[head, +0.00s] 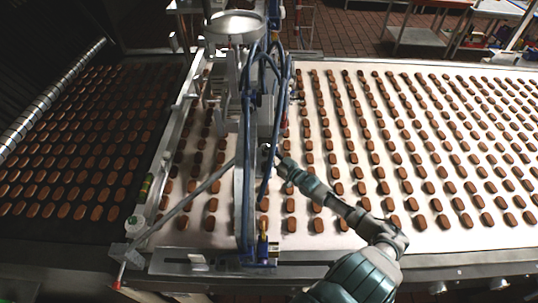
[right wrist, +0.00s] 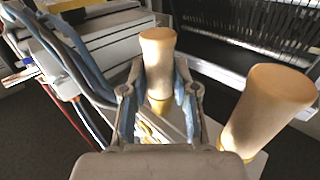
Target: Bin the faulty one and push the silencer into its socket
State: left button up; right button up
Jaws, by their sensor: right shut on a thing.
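In the right wrist view, a cream cylindrical silencer (right wrist: 158,52) stands between the two fingers of my right gripper (right wrist: 158,84), which is shut on it. A second, similar cream silencer (right wrist: 265,108) stands to the right, apart from the gripper. A yellowish part shows below the held silencer; I cannot tell whether the silencer is seated in a socket. In the head view, my right gripper (head: 277,160) reaches in from the lower right to the machine's blue-hosed column, and the silencers are too small to make out. My left gripper and a bin are not in view.
The machine frame (head: 180,120) with blue hoses (head: 247,170) stands across the conveyor. Rows of brown biscuits cover the white belt (head: 330,240) and the dark belt (head: 140,200). In the right wrist view, blue hoses (right wrist: 75,60) run close to the left of the gripper.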

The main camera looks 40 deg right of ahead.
jog(key=shift+r, duration=0.2)
jog(key=o, duration=1)
jog(key=shift+s+d+f, duration=0.1)
jog(key=shift+s+d, duration=0.1)
jog(key=shift+s, duration=1.8)
jog(key=shift+s+d, duration=0.2)
jog(key=shift+s, duration=1.75)
